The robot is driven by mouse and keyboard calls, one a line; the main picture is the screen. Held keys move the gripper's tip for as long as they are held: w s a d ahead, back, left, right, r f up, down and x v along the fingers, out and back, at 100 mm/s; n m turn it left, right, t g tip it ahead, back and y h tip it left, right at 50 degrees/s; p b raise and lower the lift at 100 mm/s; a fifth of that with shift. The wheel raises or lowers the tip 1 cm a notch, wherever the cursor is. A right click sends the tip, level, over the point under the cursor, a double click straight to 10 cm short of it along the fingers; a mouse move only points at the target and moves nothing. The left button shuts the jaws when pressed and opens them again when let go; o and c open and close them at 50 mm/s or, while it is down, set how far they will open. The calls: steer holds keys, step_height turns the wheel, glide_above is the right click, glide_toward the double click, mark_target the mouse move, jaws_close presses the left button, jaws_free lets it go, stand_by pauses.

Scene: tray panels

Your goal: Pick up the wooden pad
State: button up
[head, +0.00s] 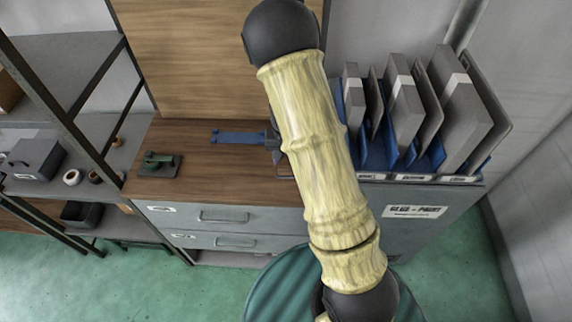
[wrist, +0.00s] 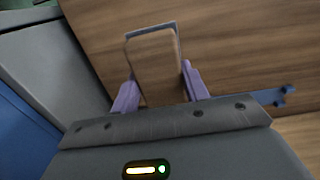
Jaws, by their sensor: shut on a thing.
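The wooden pad (wrist: 153,62) is a brown wood-grained block with rounded corners, in the upper middle of the wrist view. A grey-blue edge shows along its top and right side. My gripper (wrist: 160,88) has a purple finger on each side of the pad and is shut on it. Whether the pad touches the wooden surface behind it I cannot tell. In the head view my arm covers the pad and most of the gripper area, over the right part of the wooden countertop (head: 200,180).
A blue flat tool (head: 238,138) lies on the countertop. Grey binders (head: 403,100) stand in blue holders at the right. A metal shelf rack (head: 95,75) stands at the left.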

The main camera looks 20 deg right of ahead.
step_height(320, 180, up, 5)
steer(key=shift+r, duration=0.1)
stand_by(0.5)
